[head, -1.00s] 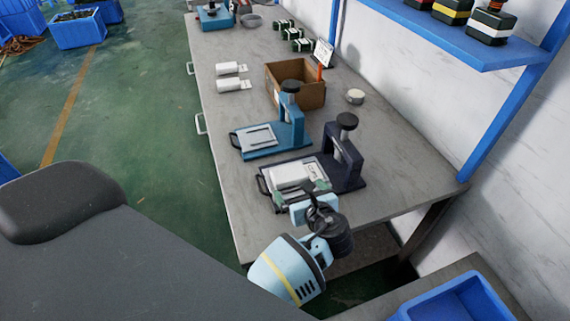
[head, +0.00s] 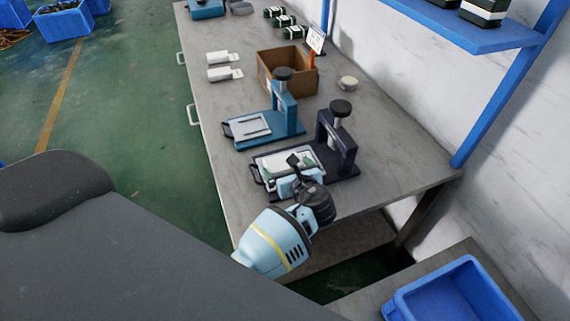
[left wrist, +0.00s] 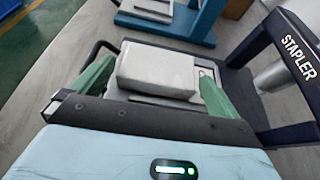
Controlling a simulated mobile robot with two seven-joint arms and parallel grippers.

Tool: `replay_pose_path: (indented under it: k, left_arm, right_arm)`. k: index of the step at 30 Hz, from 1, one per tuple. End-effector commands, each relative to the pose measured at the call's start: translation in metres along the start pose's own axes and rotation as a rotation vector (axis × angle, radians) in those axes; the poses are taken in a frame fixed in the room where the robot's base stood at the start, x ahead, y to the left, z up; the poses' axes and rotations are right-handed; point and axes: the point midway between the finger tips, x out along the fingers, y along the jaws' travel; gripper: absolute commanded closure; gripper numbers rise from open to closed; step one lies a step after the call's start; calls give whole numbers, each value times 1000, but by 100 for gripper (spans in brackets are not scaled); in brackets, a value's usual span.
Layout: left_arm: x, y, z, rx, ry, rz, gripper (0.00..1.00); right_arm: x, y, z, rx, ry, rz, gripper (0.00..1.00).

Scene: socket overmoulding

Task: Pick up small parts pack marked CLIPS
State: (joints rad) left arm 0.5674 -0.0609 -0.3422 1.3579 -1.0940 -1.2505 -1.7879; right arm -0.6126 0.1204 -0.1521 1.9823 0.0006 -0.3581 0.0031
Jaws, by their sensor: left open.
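A white pack (head: 272,160) lies on the bed of the dark press (head: 338,152), which carries the word STAPLER in the left wrist view. No CLIPS mark can be read on it. My left gripper (head: 287,168) is over the press bed. In the left wrist view, the pack (left wrist: 157,62) is between the two green fingers of my left gripper (left wrist: 155,80). The jaws are open, with a gap visible beside the pack at the right finger. My right gripper is not in view.
A blue press (head: 283,112) stands just behind the dark one. Farther back are a cardboard box (head: 272,75), two white packs (head: 222,74), a round dish (head: 348,83) and dark green packs (head: 284,21). A blue bin (head: 400,300) is at front right. The bench's front right corner is clear.

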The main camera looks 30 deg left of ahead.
Motion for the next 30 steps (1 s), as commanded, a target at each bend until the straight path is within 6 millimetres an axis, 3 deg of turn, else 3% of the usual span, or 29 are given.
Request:
replay_pose_path:
  k: [6,14,21,30]
  left_arm:
    - [24,0,-1,1,2,-1,0]
    - [26,0,0,0,2,-2,0]
    - [26,-1,0,0,1,-2,30]
    - [25,-1,3,-1,0,-2,32]
  right_arm:
    - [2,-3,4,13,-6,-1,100]
    - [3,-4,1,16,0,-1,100]
    - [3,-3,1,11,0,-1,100]
    - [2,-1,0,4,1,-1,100]
